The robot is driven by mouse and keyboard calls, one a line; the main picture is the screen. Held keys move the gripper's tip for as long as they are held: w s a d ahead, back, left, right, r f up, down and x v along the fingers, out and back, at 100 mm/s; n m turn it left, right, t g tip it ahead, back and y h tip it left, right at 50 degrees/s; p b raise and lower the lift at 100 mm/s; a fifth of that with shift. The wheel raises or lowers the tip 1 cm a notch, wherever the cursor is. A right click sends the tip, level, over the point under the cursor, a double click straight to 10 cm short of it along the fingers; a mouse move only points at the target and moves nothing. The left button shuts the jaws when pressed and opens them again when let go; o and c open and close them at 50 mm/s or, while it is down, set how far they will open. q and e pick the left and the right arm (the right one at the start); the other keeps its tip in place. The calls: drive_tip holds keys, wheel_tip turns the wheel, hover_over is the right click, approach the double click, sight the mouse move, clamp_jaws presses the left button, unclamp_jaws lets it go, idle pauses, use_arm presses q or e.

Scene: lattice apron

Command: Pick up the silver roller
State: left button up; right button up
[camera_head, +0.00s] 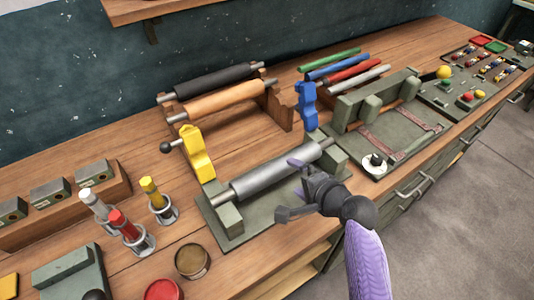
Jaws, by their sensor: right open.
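The silver roller (262,176) lies slantwise across a green cradle stand (232,217) on the wooden workbench. Its thin end shafts rest on the stand's end blocks. My right gripper (289,189) comes in from the lower right and is open beside the roller's right half. One finger shows at the roller's edge and the other on the near side, over the stand. The gripper covers part of the stand, and I cannot tell whether it touches the roller. My left gripper is not in view.
A black roller (215,81) and a tan roller (222,101) lie in a wooden rack behind. A yellow clamp-like part (197,153) and a blue one (308,106) stand near the roller's ends.

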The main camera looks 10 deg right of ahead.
sight(283, 172)
drive_tip(key=x, duration=0.2)
drive_tip(key=shift+a+f+b, duration=0.15)
drive_tip(key=shift+f+b, duration=0.2)
drive_tip(key=shift+b, duration=0.05)
drive_tip(key=b+x, duration=0.1)
drive_tip(key=x, duration=0.4)
drive_tip(key=shift+b, duration=0.4)
drive_tip(key=shift+w+a, duration=0.1)
drive_tip(key=shift+w, duration=0.15)
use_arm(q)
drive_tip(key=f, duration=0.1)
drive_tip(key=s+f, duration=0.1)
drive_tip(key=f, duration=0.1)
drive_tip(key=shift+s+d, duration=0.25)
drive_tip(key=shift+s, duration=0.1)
use_arm(e)
drive_tip(key=shift+c, duration=0.9)
drive_tip(key=c, duration=0.9)
clamp_jaws()
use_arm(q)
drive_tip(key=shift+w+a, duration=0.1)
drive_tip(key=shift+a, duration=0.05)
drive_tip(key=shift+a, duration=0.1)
